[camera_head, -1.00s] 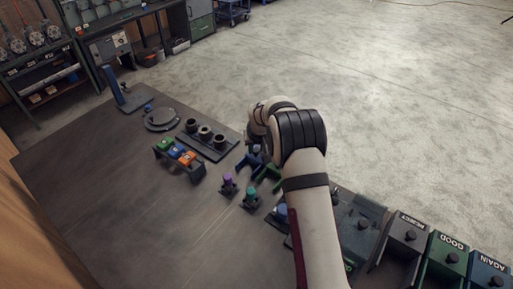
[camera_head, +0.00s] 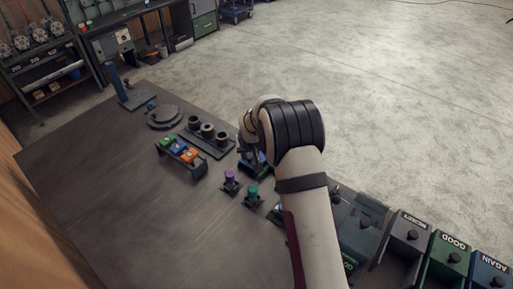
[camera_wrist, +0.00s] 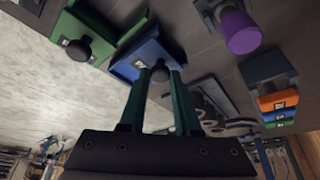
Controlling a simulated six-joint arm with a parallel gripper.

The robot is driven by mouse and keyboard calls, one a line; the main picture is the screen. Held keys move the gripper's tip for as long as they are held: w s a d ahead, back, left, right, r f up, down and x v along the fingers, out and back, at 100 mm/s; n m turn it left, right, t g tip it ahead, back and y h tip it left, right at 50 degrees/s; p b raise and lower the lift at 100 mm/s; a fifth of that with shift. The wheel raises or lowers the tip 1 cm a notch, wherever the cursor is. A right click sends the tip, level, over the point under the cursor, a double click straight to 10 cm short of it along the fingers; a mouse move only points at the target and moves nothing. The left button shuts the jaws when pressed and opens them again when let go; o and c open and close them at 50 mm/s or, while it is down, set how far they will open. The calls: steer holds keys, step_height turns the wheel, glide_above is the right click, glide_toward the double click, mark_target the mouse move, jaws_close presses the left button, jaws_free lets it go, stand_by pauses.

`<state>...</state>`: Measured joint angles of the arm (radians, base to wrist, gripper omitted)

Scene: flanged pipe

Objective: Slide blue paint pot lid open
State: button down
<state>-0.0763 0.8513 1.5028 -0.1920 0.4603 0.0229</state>
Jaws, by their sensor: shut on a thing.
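The blue paint pot (camera_wrist: 148,48) has a blue lid with a round black knob (camera_wrist: 160,75). It is at the top middle of the wrist view. My gripper (camera_wrist: 157,77) has two dark green fingers, which are shut on the knob, one on each side. A strip of lighter blue with a white label shows beyond the knob. I cannot tell how far the lid stands from its shut position. In the head view the pot is mostly hidden behind my arm, and a bit of blue (camera_head: 262,157) shows beside it.
A green pot with a black knob (camera_wrist: 78,48) stands left of the blue one in the wrist view. A purple cylinder (camera_wrist: 240,32) stands to the right. In the head view, a rack of coloured blocks (camera_head: 180,150) and labelled bins (camera_head: 447,255) flank my arm.

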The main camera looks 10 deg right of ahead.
steer(key=shift+s+a, duration=0.15)
steer(key=c, duration=0.6)
jaws_free()
steer(key=v, duration=1.5)
steer(key=shift+s+r, duration=0.25)
steer(key=shift+r, duration=0.1)
steer(key=s+r+m+g+y, duration=0.1)
steer(key=s+m+g, duration=0.3)
steer(key=s, duration=3.1)
steer(key=shift+s+r+m+g+y, duration=0.35)
steer(key=shift+r+m, duration=0.2)
steer(key=shift+m, duration=0.25)
